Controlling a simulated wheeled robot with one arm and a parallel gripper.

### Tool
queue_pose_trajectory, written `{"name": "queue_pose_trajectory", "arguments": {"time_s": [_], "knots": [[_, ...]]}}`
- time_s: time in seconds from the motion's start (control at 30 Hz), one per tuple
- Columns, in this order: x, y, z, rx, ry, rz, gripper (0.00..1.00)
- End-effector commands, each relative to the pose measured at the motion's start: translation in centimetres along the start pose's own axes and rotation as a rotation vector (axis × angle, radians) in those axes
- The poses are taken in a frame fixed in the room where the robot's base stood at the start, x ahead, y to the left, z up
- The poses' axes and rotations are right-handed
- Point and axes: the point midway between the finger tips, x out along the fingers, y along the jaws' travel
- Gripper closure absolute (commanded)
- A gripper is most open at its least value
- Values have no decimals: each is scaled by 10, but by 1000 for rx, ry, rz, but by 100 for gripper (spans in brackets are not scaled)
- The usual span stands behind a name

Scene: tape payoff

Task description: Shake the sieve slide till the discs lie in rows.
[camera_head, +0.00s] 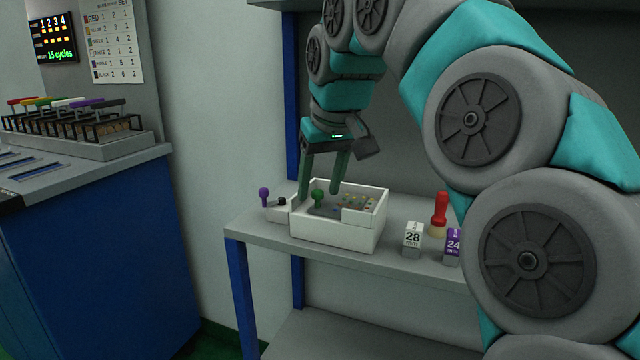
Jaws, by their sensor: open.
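The sieve slide appears as a white open-topped box (335,234) on a grey shelf table in the middle of the view. A green knob (318,197) stands up inside it at the left. Small discs (362,202) lie on the grey inner surface at the right, too small to tell how they are arranged. My gripper (319,194) points down over the left part of the box. Its two fingers are apart, one on each side above the green knob, and it looks empty. The picture does not show whether a finger touches the knob.
A purple-topped lever (264,196) stands left of the box. A white block marked 28 (412,238), a red-handled tool (439,214) and a purple block marked 24 (453,243) stand to the right. A blue cabinet (100,260) with coloured levers is at left.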

Motion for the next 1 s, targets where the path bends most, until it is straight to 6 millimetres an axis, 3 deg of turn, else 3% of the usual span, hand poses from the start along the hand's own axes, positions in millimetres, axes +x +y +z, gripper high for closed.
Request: {"name": "queue_pose_trajectory", "arguments": {"time_s": [0.17,0.7,1.0], "knots": [[-9,0,0,1,0,1,43],[-75,0,-2,0,3,1,43],[-77,0,0,0,1,0,43]]}}
